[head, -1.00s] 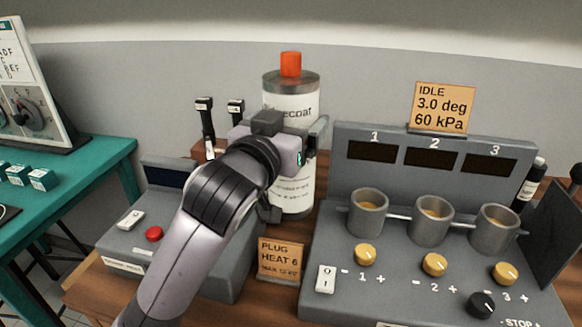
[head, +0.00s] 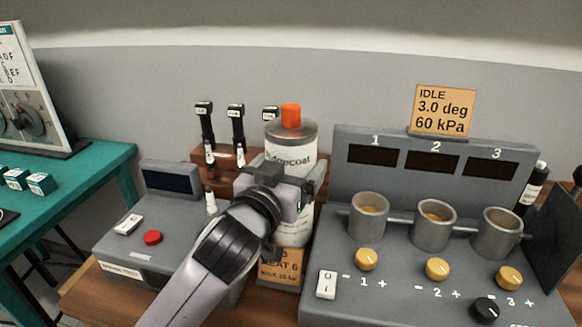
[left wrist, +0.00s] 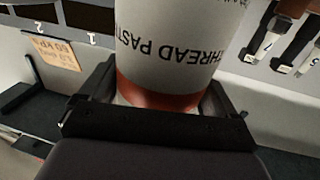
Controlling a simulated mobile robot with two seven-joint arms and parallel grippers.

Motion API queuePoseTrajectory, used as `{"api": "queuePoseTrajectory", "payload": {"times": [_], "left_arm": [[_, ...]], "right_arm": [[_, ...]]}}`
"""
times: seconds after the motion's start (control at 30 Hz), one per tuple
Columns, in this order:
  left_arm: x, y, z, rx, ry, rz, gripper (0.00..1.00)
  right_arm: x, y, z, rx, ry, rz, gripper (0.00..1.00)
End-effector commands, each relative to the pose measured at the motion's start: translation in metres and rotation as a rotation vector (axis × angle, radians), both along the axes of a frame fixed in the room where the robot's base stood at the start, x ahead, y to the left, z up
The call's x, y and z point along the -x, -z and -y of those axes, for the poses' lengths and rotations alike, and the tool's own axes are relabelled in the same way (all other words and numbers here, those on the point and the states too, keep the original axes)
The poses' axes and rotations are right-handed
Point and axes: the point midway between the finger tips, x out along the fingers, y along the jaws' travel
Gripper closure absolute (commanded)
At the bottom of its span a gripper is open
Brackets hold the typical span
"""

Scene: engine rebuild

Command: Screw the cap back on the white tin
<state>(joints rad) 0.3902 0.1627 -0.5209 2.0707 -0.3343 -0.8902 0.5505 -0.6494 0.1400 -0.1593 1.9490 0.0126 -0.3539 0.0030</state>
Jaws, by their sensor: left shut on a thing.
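The white tin (head: 287,148) stands upright in the head view, with a grey shoulder and an orange cap (head: 290,115) on top. Whether the cap is threaded tight cannot be seen. My left gripper (head: 291,203) is shut around the tin's body from the front and covers part of its label. In the left wrist view the tin (left wrist: 175,40) sits between the two black fingers (left wrist: 160,98), with "THREAD PAST" upside down and a reddish-brown band near its end. The cap is outside the wrist view. My right gripper is not in view.
An orange plug-heat card (head: 281,278) stands below the tin, partly covered. A wooden rack (head: 222,169) with several black-topped tools is behind left. A grey box with a red button (head: 152,238) is left; a grey console (head: 330,240) with three cups is right.

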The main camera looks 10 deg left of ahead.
Motion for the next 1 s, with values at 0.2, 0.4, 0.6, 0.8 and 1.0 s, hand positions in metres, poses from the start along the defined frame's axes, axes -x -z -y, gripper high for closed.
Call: {"api": "queuePoseTrajectory", "payload": {"times": [0.2, 0.4, 0.6, 0.8, 1.0], "left_arm": [[0.0, -0.004, 0.0, 0.001, 0.001, 0.008, 0.95], [0.0, 0.003, 0.0, 0.0, -0.001, 0.0, 0.0], [0.0, 0.002, 0.0, 0.0, 0.0, 0.0, 0.0], [0.008, 0.0, -0.001, 0.001, 0.001, 0.0, 0.0], [0.039, 0.001, -0.006, 0.003, 0.001, -0.001, 0.0]], "right_arm": [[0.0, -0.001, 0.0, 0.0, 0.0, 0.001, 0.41], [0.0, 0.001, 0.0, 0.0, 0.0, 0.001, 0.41], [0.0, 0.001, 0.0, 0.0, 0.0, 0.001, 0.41], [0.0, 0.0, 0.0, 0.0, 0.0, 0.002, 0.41], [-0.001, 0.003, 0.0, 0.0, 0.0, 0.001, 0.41]]}}
